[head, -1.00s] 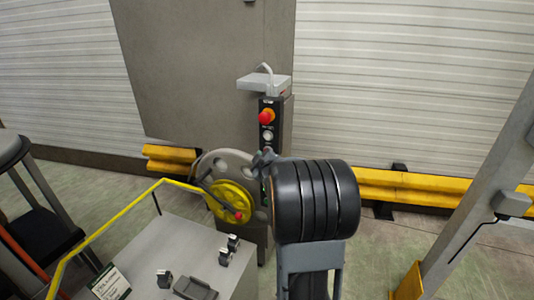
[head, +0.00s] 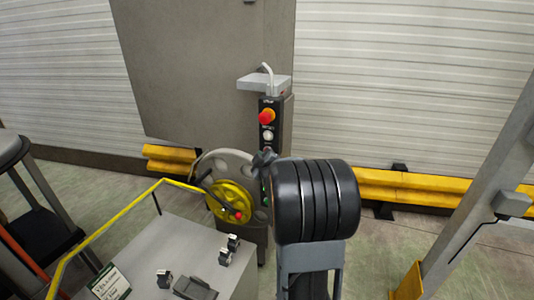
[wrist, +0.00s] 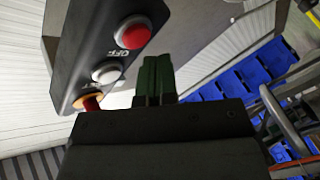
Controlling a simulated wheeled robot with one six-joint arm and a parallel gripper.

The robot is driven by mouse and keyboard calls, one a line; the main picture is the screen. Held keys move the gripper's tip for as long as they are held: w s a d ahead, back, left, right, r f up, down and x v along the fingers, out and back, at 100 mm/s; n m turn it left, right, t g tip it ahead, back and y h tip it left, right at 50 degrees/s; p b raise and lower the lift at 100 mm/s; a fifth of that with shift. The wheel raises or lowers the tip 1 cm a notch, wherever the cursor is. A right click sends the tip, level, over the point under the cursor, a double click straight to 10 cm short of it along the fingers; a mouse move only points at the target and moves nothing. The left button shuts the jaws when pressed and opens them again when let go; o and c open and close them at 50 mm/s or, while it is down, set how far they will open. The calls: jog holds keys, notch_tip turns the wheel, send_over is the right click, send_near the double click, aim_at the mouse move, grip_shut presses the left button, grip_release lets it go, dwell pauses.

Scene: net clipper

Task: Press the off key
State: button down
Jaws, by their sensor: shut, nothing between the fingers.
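The off key is the round red button (wrist: 132,33) beside the "OFF" lettering on the dark control box (wrist: 85,45) in the wrist view. In the head view it is hidden behind my gripper. A white button (wrist: 106,72) and an orange-red knob (wrist: 90,103) sit in line with it; the head view shows both the white button (head: 267,135) and the knob (head: 266,116). My gripper (wrist: 157,62) is shut and empty, its dark green fingers together, to the right of the buttons in the wrist view. Contact with the box is not visible. The head view shows its tip (head: 264,157) in front of the box's lower part.
A grey wheel with a yellow hub (head: 232,198) stands left of my gripper. A yellow rail (head: 100,222) borders a grey cabinet top (head: 140,262). Yellow barriers (head: 430,187) line the shutter wall. Blue bins (wrist: 235,80) show in the wrist view.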

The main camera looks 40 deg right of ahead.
jog(key=shift+w+d, duration=0.1)
jog(key=shift+d, duration=0.1)
jog(key=shift+w+d+b, duration=0.1)
jog(key=shift+d+b, duration=0.15)
jog(key=shift+b, duration=0.15)
jog(key=shift+w+d, duration=0.2)
jog(key=shift+d, duration=0.1)
dwell(0.9)
jog(key=shift+a+b, duration=0.15)
jog(key=shift+b, duration=0.3)
jog(key=shift+s+a+b, duration=0.4)
jog(key=shift+a+b, duration=0.05)
jog(key=shift+a, duration=0.1)
jog(key=shift+s+a+b, duration=0.45)
jog(key=shift+a+b, duration=0.1)
jog(key=shift+a, duration=0.15)
jog(key=shift+s+a+b, duration=0.4)
jog(key=shift+a+b, duration=0.1)
jog(key=shift+a, duration=0.25)
jog(key=shift+s+a+b, duration=0.45)
jog(key=shift+a+b, duration=0.1)
jog(key=shift+a, duration=0.15)
